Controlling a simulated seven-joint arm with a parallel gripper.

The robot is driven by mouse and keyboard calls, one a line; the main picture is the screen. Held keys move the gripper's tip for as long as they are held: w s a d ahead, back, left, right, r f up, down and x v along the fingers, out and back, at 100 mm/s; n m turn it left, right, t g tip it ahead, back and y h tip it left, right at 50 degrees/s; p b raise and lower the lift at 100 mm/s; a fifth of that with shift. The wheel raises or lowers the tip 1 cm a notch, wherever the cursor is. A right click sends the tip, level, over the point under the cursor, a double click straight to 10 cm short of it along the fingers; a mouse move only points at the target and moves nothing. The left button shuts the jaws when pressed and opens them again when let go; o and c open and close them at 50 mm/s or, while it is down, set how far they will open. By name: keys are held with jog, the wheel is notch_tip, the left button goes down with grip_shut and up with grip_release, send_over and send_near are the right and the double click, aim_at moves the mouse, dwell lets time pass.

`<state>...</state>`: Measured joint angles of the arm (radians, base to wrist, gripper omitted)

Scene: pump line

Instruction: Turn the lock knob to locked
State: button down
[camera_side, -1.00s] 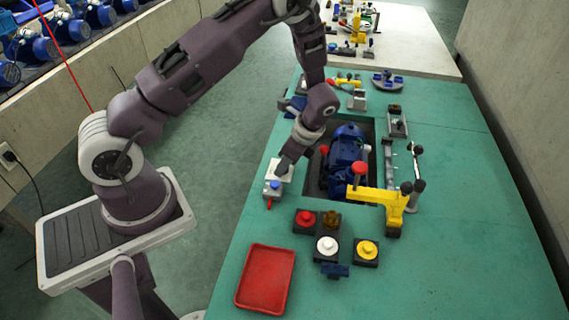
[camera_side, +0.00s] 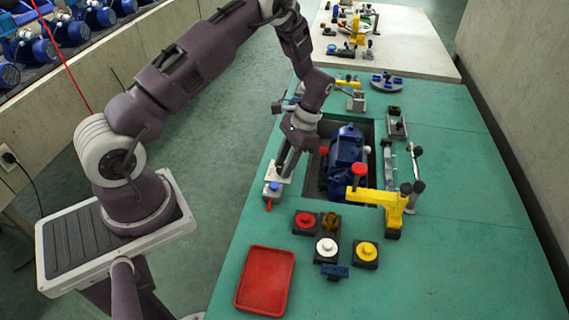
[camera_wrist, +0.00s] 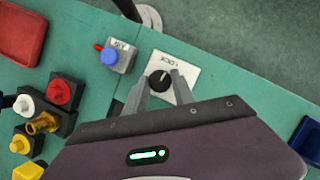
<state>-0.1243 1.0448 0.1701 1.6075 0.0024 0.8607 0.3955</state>
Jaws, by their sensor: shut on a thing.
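The lock knob (camera_wrist: 158,87) is a round black dial with a white pointer line on a white plate (camera_wrist: 184,62) marked LOCK, seen in the wrist view. My gripper (camera_wrist: 160,92) has its two grey fingers on either side of the knob and is shut on it. In the side view my gripper (camera_side: 284,172) points down at the plate near the bench's left edge, and its fingers hide the knob. The pointer line slants to the upper right in the wrist view.
Beside the plate is a grey box with a blue button (camera_wrist: 109,57) marked AIR and a red lever. A blue pump (camera_side: 345,158) sits in the bench recess to the right. Coloured buttons and a red tray (camera_side: 265,280) are nearer the camera.

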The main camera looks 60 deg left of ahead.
jog(key=shift+n+h, duration=0.3)
jog(key=shift+n, duration=0.5)
jog(key=c, duration=1.1)
grip_release()
jog(key=v, duration=0.7)
jog(key=shift+a, duration=0.1)
jog(key=shift+r, duration=0.1)
